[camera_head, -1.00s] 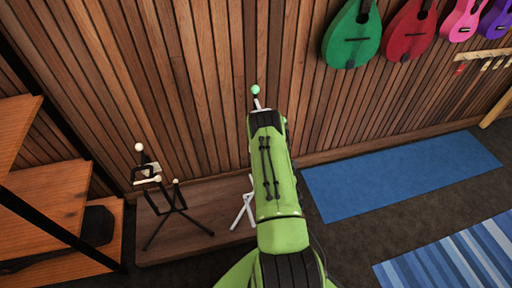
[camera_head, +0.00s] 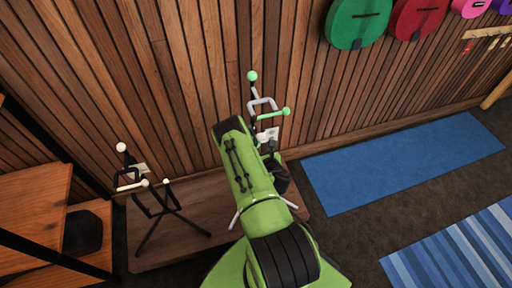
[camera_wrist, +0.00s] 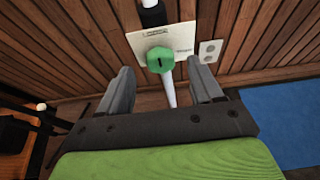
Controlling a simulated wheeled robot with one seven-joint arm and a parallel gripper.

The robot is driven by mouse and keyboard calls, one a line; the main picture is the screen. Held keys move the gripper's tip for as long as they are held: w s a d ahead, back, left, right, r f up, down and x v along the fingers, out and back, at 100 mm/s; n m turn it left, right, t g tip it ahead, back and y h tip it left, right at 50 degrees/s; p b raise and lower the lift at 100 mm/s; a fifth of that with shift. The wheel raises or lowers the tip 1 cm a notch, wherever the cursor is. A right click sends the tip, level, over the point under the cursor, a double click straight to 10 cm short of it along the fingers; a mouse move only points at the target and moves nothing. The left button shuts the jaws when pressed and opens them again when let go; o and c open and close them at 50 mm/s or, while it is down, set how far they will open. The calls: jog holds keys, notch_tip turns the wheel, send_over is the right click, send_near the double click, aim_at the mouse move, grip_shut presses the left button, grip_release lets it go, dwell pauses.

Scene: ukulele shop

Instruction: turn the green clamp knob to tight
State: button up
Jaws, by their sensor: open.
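The green clamp knob (camera_wrist: 160,60) shows in the wrist view, many-sided, with a short dark mark on its face. A white plate (camera_wrist: 143,45) with small lettering I cannot read sits behind it. My gripper (camera_wrist: 160,66) is open, its grey fingers on the left and right of the knob, with gaps to both sides; I cannot tell if the tips reach its depth. In the head view the knob is hidden behind my arm. The grey stand (camera_head: 262,101) that carries it has green-tipped arms and rises beyond my gripper.
A black stand with cream tips (camera_head: 157,197) stands to the left on the low wooden platform (camera_head: 190,248). Wooden shelves (camera_head: 30,210) are at the far left. A blue mat (camera_head: 405,160) lies to the right.

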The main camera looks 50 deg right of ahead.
aim_at(257, 145)
jog(key=x, duration=0.5)
jog(key=shift+w, duration=0.1)
jog(key=shift+c, duration=0.3)
